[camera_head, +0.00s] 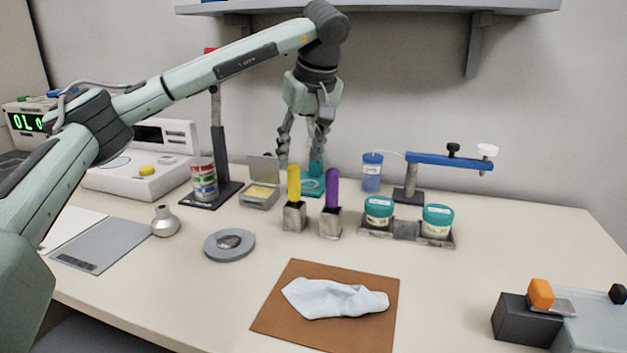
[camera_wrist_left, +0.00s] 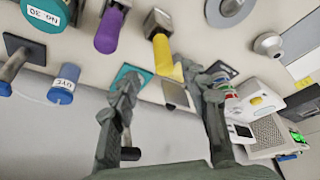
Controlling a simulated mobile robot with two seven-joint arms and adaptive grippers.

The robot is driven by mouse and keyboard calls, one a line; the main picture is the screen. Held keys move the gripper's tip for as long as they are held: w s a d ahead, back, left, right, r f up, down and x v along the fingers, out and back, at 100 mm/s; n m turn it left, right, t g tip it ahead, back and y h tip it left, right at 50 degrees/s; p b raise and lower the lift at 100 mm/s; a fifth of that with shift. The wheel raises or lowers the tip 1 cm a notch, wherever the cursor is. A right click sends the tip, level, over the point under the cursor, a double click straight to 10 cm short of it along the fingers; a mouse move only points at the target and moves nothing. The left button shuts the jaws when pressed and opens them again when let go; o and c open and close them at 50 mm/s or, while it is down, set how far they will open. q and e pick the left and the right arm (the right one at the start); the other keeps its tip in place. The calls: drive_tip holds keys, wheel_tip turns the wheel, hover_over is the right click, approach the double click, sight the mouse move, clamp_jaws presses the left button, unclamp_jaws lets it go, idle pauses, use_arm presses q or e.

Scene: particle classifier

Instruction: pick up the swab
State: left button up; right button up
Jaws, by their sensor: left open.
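I cannot tell for sure which thing is the swab. A yellow-handled tool (camera_head: 294,184) and a purple-handled tool (camera_head: 332,188) stand upright in small metal blocks in mid-table. In the left wrist view the yellow handle (camera_wrist_left: 163,52) is near the fingertips and the purple handle (camera_wrist_left: 109,33) is farther left. My left gripper (camera_head: 301,163) points down, open and empty, above and behind the two handles. Its fingers also show in the left wrist view (camera_wrist_left: 157,82). A teal stand (camera_head: 314,184) behind is partly hidden by the gripper. My right gripper is out of view.
A crumpled white cloth (camera_head: 335,299) lies on a brown mat (camera_head: 275,321) in front. Two teal-lidded jars (camera_head: 379,208) and a blue-armed stand (camera_head: 430,160) are at right. A scale (camera_head: 140,175) and striped can (camera_head: 203,182) are at left. A shelf (camera_head: 400,7) hangs above.

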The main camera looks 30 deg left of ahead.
sight(295, 170)
use_arm(q)
drive_tip(key=shift+w+a+f, duration=0.1)
drive_tip(key=shift+w+f, duration=0.05)
drive_tip(key=shift+f, duration=0.05)
drive_tip(key=shift+a+f, duration=0.15)
drive_tip(key=shift+f, duration=0.15)
drive_tip(key=x, duration=0.3)
drive_tip(key=s+x, duration=0.1)
drive_tip(key=x, duration=0.1)
drive_tip(key=shift+w+f+p, duration=0.1)
drive_tip(key=shift+f+p, duration=0.25)
drive_tip(key=shift+p, duration=0.05)
drive_tip(key=shift+w+a+f, duration=0.1)
drive_tip(key=shift+w+f, duration=0.05)
drive_tip(key=shift+f, duration=0.3)
clamp_jaws()
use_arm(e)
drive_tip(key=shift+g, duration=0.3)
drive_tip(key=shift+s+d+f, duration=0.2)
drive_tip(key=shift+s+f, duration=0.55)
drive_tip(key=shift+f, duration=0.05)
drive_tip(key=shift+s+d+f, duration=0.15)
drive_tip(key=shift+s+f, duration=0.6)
